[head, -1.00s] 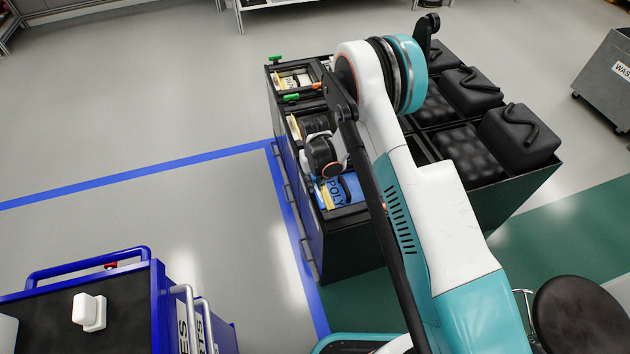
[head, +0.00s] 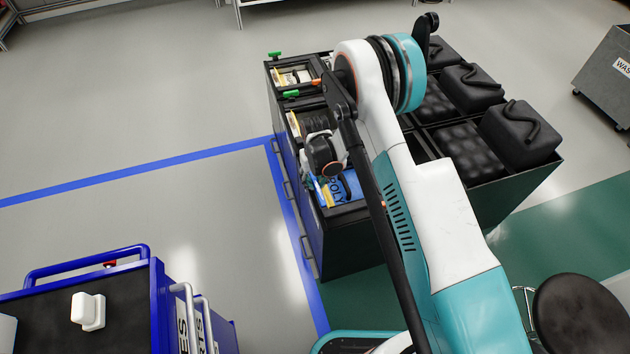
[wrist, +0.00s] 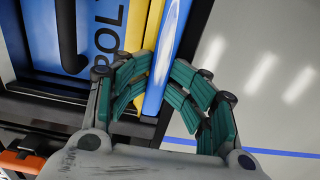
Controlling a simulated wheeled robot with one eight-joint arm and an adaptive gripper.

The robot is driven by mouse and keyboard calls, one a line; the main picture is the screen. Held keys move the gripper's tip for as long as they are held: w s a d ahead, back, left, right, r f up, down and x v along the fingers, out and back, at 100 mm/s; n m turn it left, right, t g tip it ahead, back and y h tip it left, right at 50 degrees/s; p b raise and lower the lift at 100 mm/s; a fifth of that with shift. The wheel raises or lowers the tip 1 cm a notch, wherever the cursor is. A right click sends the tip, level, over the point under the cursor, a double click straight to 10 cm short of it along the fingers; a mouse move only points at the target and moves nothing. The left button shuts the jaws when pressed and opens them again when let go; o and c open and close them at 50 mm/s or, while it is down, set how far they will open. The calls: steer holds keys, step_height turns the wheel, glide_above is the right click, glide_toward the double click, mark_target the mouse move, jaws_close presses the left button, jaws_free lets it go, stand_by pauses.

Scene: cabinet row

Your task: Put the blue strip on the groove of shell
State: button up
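A blue strip (wrist: 166,50) stands in the open bin, with a light mark on its upper part, beside yellow strips (wrist: 135,35). My gripper (wrist: 152,72) reaches over the lower part of the strip, its teal fingers curved apart with the strip between them. I see a gap beside the strip, so it does not look clamped. In the head view my gripper (head: 321,180) is small and partly hidden by my wrist, over the bin's near compartment. A white blocky piece (head: 88,312) lies on the blue cart. I cannot tell whether it is the shell, and no groove shows.
A blue POLY packet (wrist: 95,35) lies beside the strips. The black cabinet (head: 345,245) has upright compartment walls and green clips. Black canisters (head: 520,132) stand on its right. A stool (head: 580,315) is at lower right. Open floor lies between cabinet and blue cart (head: 160,300).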

step_height(320, 180, up, 12)
stand_by(0.7)
steer(key=shift+r, duration=0.1)
